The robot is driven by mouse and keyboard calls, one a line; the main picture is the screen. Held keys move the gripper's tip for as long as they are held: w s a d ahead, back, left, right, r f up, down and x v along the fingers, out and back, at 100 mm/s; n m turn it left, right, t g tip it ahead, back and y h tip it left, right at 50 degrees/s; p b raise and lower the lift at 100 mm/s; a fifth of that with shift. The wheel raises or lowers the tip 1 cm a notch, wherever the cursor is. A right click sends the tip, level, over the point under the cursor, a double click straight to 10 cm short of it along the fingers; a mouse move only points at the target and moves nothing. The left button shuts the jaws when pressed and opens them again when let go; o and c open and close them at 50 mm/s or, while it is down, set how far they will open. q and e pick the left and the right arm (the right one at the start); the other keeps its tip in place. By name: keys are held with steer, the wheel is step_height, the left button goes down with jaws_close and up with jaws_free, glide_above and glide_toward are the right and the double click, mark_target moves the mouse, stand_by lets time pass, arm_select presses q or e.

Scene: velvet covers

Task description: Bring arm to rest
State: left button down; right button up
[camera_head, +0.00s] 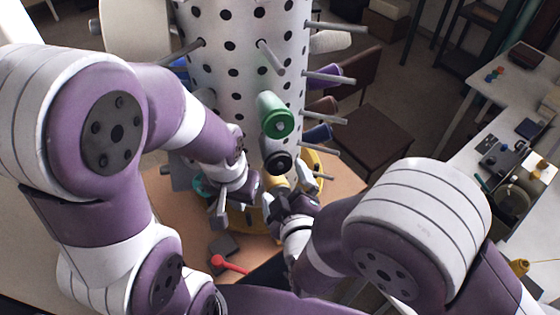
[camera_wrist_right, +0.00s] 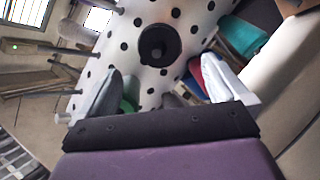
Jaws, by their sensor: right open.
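My left arm reaches in from the left in the head view, with its gripper (camera_head: 234,208) low in front of the white, black-dotted column (camera_head: 225,45). Its fingers look spread, with nothing seen between them. My right gripper (camera_head: 292,186) is beside it to the right, near the column's lower part. In the right wrist view, its fingers (camera_wrist_right: 158,88) stand wide apart and hold nothing. Beyond them is the dotted column with a round black spool (camera_wrist_right: 159,45) facing the camera.
Grey pegs stick out of the column. A green spool (camera_head: 275,115), a black one (camera_head: 277,161) and a purple one (camera_head: 324,75) sit on pegs. A red spoon-like thing (camera_head: 229,264) lies on the wooden surface (camera_head: 345,186) below. A cluttered white bench (camera_head: 500,130) is at right.

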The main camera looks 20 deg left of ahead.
steer(key=w+d+f+m+g+h+b, duration=0.4)
steer(key=d+f+m+g+b, duration=0.5)
steer(key=d+f, duration=0.45)
steer(key=s+d+f+m+g+h+b, duration=0.1)
steer(key=s+d+m+b, duration=0.4)
steer(key=d, duration=0.9)
steer(key=s+g+h, duration=0.1)
steer(key=s+g, duration=0.1)
steer(key=s, duration=0.1)
steer(key=shift+f, duration=0.4)
steer(key=shift+d, duration=0.15)
